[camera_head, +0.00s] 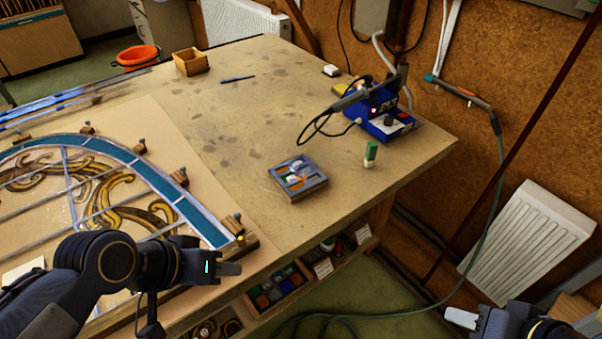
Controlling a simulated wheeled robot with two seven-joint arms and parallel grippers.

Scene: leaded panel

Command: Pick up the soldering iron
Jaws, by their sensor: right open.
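The soldering iron (349,99), with a dark handle and a looping black cable, rests at the blue soldering station (385,116) near the right edge of the workbench. Its tip is not clear at this size. My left gripper (230,269) is over the bench's near edge by the leaded panel (130,190), well short of the iron. Whether its fingers are apart cannot be made out. My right gripper (460,318) is open at the bottom right, off the bench and far from the iron. Only its fingertip end shows clearly.
A grey tray of small pieces (298,178) and a green-and-white bottle (371,154) stand on the workbench (235,120). A tool with a green hose (458,90) hangs on the wall. A white radiator (525,245) is at right. The bench middle is mostly clear.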

